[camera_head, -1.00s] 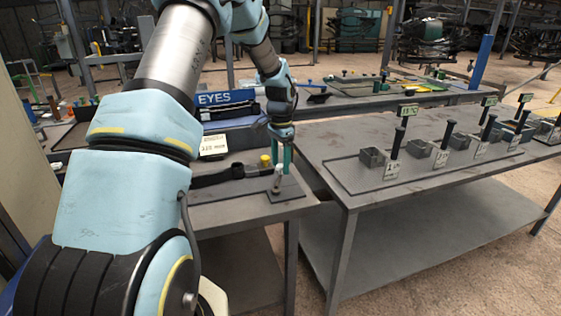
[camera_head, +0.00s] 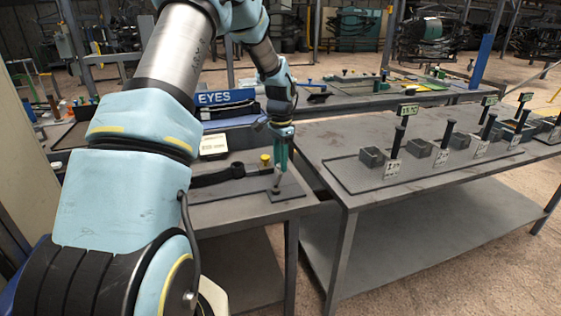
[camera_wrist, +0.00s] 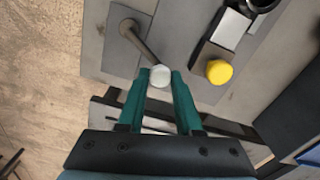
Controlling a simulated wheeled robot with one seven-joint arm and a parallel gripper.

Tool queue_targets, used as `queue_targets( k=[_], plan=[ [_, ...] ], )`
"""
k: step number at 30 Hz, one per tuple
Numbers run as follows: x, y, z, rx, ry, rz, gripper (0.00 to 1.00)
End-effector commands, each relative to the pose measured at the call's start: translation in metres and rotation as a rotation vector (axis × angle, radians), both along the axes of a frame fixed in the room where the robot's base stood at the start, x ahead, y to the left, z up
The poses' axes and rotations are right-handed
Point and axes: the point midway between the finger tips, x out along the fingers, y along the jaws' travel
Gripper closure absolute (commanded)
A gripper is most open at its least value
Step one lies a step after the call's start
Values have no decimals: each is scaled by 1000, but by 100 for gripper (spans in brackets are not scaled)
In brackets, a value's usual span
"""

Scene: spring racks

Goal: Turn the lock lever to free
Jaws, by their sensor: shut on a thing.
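The lock lever (camera_wrist: 140,42) is a dark rod that rises from a flat grey plate (camera_wrist: 116,50) at the front corner of the near bench. It ends in a pale round knob (camera_wrist: 160,75). The lever also shows in the head view (camera_head: 277,179), small and below my fingers. My gripper (camera_head: 282,166) points down over the plate. In the wrist view its green fingertips (camera_wrist: 160,77) are shut on the knob, one on each side.
A yellow knob (camera_wrist: 219,71) stands close beside my right finger, near a dark strap-like part (camera_head: 215,177). A sign reading EYES (camera_head: 226,97) and a white label card (camera_head: 213,145) stand behind. The right bench (camera_head: 420,205) holds several black posts and small boxes.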

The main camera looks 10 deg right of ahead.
Motion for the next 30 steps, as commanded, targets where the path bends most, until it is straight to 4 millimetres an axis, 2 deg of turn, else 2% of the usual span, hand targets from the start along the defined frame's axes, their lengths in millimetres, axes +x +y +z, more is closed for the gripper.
queue_targets(
  k=[23,30],
  plan=[
    [0,0,0,0,0,-4,100],
    [-2,-4,1,0,0,-68,100]
  ],
)
